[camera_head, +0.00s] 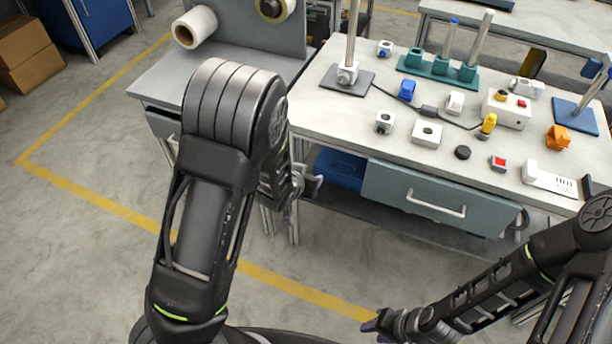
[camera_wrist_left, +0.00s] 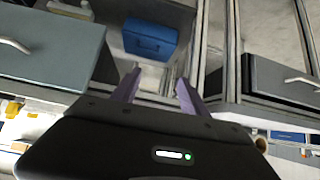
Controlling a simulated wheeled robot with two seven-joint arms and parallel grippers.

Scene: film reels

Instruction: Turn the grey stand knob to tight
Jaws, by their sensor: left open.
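The grey stand (camera_head: 351,50) rises from a dark square base plate (camera_head: 340,84) at the table's left end in the head view. A light grey block (camera_head: 347,73) sits low on its rod; I cannot make out the knob's details or setting. My left gripper (camera_wrist_left: 157,88) is open and empty in the left wrist view, its two purple fingers apart. In the head view it is mostly hidden behind my left arm, beside the table's front left corner, apart from the stand. My right gripper (camera_head: 372,324) is low at the bottom of the head view, away from the table; its opening is unclear.
The white table (camera_head: 330,108) carries a green base with rods (camera_head: 435,72), a blue-based stand (camera_head: 574,113), an orange part (camera_head: 558,137) and several small blocks. A grey drawer (camera_head: 430,195) and blue box (camera_wrist_left: 150,40) are below.

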